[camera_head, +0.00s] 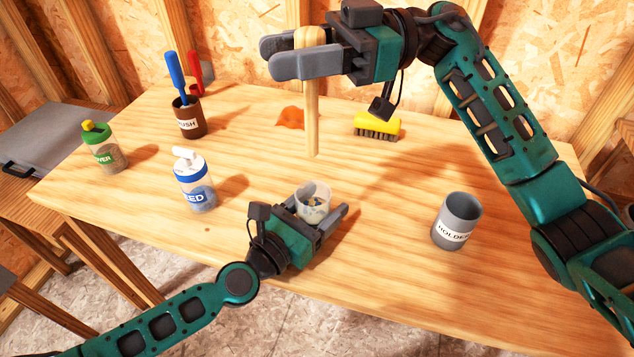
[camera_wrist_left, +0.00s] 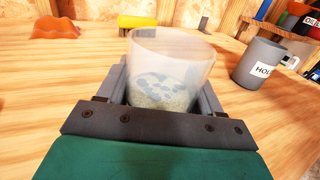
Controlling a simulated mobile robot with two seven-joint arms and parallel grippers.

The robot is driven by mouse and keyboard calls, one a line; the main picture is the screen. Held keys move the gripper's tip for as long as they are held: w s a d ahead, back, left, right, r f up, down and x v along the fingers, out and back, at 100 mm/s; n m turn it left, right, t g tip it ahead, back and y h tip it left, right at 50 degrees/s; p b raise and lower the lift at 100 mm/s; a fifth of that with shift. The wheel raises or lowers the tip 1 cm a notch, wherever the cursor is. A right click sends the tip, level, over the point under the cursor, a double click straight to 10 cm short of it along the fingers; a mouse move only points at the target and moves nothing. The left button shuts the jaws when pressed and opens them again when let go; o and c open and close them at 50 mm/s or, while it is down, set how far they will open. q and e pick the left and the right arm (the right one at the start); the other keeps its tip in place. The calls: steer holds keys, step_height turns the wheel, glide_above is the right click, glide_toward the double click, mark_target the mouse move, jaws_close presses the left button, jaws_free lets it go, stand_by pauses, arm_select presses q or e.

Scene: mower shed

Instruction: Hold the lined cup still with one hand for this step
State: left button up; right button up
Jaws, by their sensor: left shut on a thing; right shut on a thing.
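The lined cup (camera_head: 314,192) is a clear, see-through cup with dark and pale bits in its lower part. It appears upright on the table near the front edge. My left gripper (camera_head: 328,216) is shut around its sides; in the left wrist view the cup (camera_wrist_left: 170,62) sits between the two fingers, its mouth open and unobstructed. My right gripper (camera_head: 292,58) is shut on a wooden stick (camera_head: 312,115) with a rounded top. The stick hangs near upright behind the cup, its lower end apart from it.
A grey cup labelled HOLDER (camera_head: 458,222) stands to the right. A yellow brush (camera_head: 377,126) and an orange lump (camera_head: 290,118) lie behind.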

mark_target(317, 81)
step_height(317, 81, down, 4)
steer(key=shift+r, duration=0.15)
step_height(317, 81, down, 14)
stand_by(1.4)
stand_by(0.4)
